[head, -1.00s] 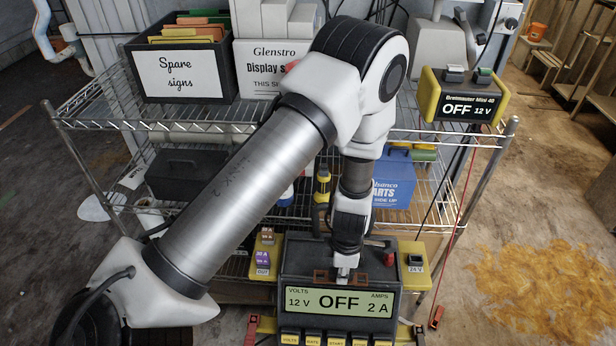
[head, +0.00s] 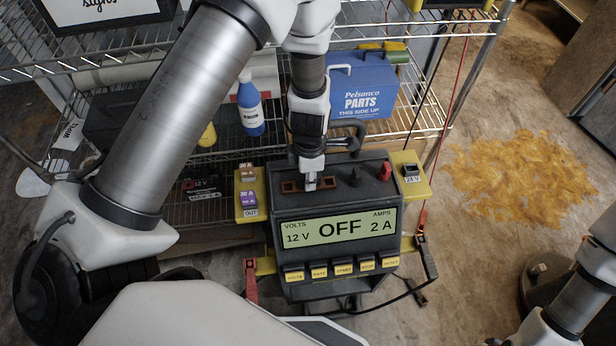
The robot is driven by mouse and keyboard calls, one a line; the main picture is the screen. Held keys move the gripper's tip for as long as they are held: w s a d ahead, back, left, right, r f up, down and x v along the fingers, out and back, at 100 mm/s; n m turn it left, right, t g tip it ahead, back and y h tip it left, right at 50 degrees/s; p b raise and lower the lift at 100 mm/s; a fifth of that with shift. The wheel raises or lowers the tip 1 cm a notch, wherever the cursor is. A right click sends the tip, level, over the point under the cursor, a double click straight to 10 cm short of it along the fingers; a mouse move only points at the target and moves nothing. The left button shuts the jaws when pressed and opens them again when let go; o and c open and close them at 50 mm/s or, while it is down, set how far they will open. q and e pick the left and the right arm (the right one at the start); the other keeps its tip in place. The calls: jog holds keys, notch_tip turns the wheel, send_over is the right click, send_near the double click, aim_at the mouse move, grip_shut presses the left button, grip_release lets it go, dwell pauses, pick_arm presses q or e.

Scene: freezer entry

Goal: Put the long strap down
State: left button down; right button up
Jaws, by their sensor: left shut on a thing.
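My left gripper (head: 311,183) is at the top of the dark charger box (head: 284,262), left of its black and red posts. It is shut on a brown strap (head: 291,187), whose ends show on both sides of the jaws. The strap is at the charger's top, near its left side. I cannot tell if it rests on the charger or hangs just above it. The charger's display (head: 340,227) reads 12 V, OFF, 2 A. My right gripper is out of view; only part of my right arm shows at lower right.
Red (head: 251,283) and black (head: 428,262) clamps flank the charger. A wire shelf with a blue parts box (head: 361,92) stands behind.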

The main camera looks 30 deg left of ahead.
pick_arm(q)
jog(key=shift+d, duration=0.1)
jog(key=c, duration=1.1)
grip_release()
jog(key=shift+o, duration=0.2)
jog(key=shift+f, duration=0.1)
notch_tip(320, 180, up, 12)
jog(key=p, duration=0.2)
jog(key=shift+r+p, duration=0.2)
jog(key=shift+p, duration=0.15)
